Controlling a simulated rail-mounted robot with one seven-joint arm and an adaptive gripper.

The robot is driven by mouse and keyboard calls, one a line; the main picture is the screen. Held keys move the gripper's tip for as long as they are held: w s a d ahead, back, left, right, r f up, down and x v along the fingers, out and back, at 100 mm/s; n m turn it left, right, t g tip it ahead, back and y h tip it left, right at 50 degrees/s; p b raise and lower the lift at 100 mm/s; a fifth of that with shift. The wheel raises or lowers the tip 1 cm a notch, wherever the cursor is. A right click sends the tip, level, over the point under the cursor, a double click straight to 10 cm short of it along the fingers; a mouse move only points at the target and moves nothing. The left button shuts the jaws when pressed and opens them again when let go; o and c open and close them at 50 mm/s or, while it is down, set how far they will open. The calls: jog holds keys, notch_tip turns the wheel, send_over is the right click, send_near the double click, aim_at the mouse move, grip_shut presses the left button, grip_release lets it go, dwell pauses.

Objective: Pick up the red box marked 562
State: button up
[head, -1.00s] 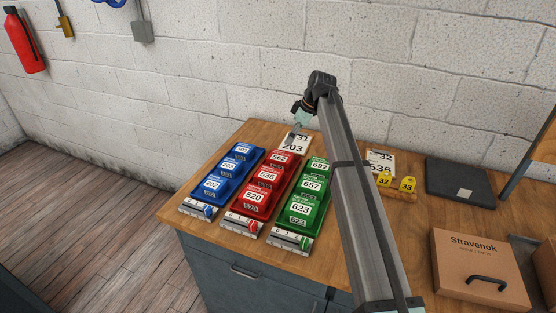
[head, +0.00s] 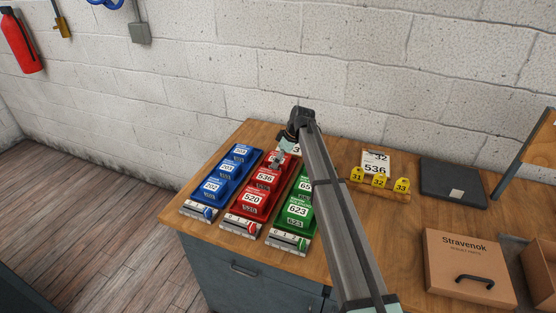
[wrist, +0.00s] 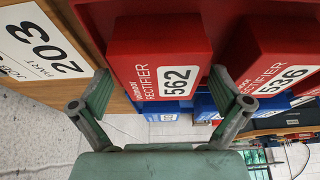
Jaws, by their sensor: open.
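The red box marked 562 (wrist: 158,50) fills the upper middle of the wrist view, its label facing me. My gripper (wrist: 160,92) is open, with one finger by each side edge of this box's near end. Whether the pads touch it I cannot tell. In the head view my gripper (head: 278,158) is at the back end of the red row and hides most of the 562 box. The red box marked 536 (wrist: 285,55) stands right beside it in the wrist view, close to the right finger. It also shows in the head view (head: 266,178).
A red box marked 520 (head: 254,201) stands at the front of the row. Blue boxes (head: 216,187) are left, green boxes (head: 299,210) right. A white card marked 203 (wrist: 40,42) lies behind the red row. Yellow tags (head: 379,181) stand to the right.

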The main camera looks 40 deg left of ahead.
jog(key=shift+s+a+f, duration=0.1)
jog(key=shift+a+f, duration=0.15)
jog(key=shift+f, duration=0.35)
jog(key=c, duration=1.2)
jog(key=shift+r, duration=0.1)
